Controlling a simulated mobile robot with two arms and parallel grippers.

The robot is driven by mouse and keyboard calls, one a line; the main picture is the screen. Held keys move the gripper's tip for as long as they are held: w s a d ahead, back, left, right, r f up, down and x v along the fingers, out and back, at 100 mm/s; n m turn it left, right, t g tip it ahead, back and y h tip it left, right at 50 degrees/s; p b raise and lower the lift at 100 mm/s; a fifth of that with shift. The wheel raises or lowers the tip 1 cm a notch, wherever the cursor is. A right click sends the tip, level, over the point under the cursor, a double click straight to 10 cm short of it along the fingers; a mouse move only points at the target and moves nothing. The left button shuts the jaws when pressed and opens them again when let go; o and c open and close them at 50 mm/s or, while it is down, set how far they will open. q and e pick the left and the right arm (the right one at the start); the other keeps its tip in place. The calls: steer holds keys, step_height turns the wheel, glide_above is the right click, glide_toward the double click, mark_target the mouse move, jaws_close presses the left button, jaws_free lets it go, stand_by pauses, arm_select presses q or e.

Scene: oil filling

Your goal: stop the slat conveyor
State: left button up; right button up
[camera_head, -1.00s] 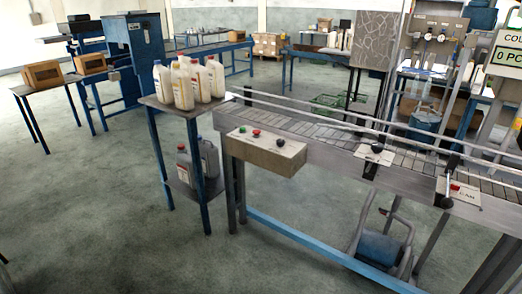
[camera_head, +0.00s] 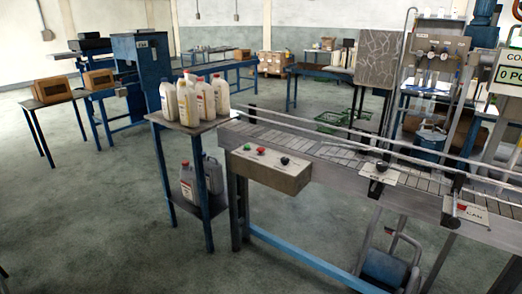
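The slat conveyor (camera_head: 330,147) runs from the middle of the view to the right edge, with grey slats and metal side rails. No containers show on its visible slats. A control box (camera_head: 272,169) is fixed to its near side at the left end. On the box's top are a green button (camera_head: 247,146), a red button (camera_head: 261,151) and a black knob (camera_head: 285,161). Whether the slats are moving cannot be told. Neither gripper is in view.
Another black knob (camera_head: 382,167) sits farther along the conveyor. A blue trolley (camera_head: 385,268) stands underneath. Floor in front is clear.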

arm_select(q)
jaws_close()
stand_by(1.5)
